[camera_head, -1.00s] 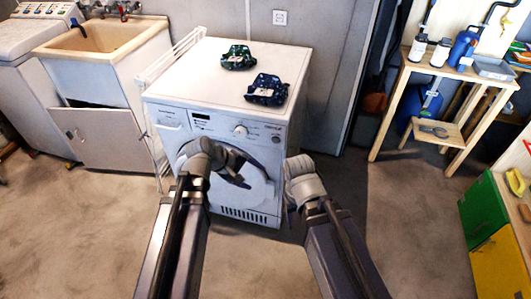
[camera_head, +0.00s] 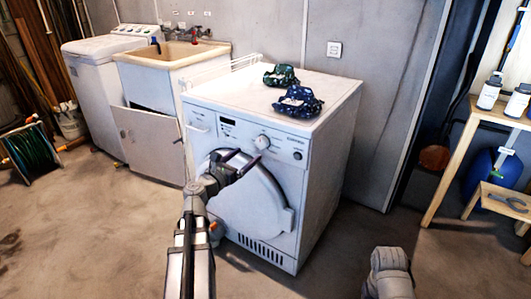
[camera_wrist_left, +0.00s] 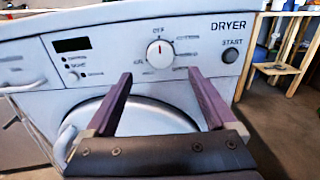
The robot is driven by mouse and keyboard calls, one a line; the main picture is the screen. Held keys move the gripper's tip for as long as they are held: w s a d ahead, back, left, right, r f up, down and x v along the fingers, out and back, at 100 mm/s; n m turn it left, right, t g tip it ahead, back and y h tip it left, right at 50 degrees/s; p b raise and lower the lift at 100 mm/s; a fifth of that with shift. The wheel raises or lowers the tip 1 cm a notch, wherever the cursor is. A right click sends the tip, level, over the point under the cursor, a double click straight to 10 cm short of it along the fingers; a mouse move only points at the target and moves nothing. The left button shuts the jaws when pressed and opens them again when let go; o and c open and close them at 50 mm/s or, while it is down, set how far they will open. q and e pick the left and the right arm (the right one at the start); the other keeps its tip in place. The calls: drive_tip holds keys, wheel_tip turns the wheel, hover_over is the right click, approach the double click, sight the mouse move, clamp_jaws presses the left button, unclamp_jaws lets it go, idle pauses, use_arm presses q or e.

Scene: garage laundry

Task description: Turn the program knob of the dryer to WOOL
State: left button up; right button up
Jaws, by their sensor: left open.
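The white dryer (camera_head: 250,215) stands in the middle of the head view, its front panel facing me. Its round white program knob (camera_head: 262,142) is on the panel; in the left wrist view the knob (camera_wrist_left: 160,53) has a red mark near its top, toward the OFF label. Other labels around it are too small to read surely. My left gripper (camera_head: 246,161) is open and empty in front of the panel, just below the knob. In the left wrist view its fingers (camera_wrist_left: 158,76) point at the panel, with the knob beyond and between them. My right gripper's fingers do not show.
Two dark patterned items (camera_head: 298,102) lie on the dryer's top. The START button (camera_wrist_left: 230,56) is right of the knob. A sink (camera_head: 172,55) stands to the left, a wooden shelf (camera_head: 462,160) to the right. The floor before the dryer is open.

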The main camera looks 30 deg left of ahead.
sight(260, 144)
use_arm(q)
drive_tip(key=w, duration=0.7)
drive_tip(key=shift+w+d, duration=0.3)
drive_tip(key=shift+w, duration=0.05)
drive_tip(key=shift+c, duration=0.4)
drive_tip(key=c, duration=1.3)
drive_tip(key=shift+m, duration=0.3)
